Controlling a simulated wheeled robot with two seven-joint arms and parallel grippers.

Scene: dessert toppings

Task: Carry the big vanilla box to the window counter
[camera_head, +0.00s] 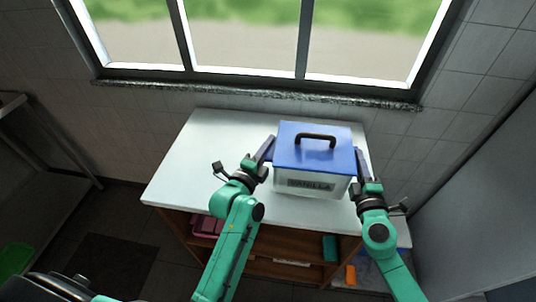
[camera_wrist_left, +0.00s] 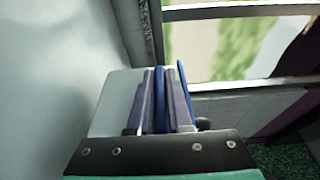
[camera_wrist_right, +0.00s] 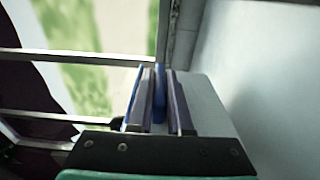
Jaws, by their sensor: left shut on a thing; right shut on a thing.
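The big vanilla box (camera_head: 309,181) is a pale box with a blue lid (camera_head: 300,158), a black handle on top and a label reading VANILLA. It is upright over the right part of the white window counter (camera_head: 190,160); I cannot tell whether its base touches the top. My left gripper (camera_head: 268,146) is shut on the lid's left edge. The blue rim shows between its fingers in the left wrist view (camera_wrist_left: 161,100). My right gripper (camera_head: 358,156) is shut on the lid's right edge, and the blue rim shows between its fingers in the right wrist view (camera_wrist_right: 159,95).
A window with a stone sill (camera_head: 250,94) is behind the counter. The counter's left part is bare. Shelves below hold a pink item (camera_head: 207,226), a teal item (camera_head: 330,247) and an orange item (camera_head: 351,275). A tall grey panel (camera_head: 475,190) stands at the right.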

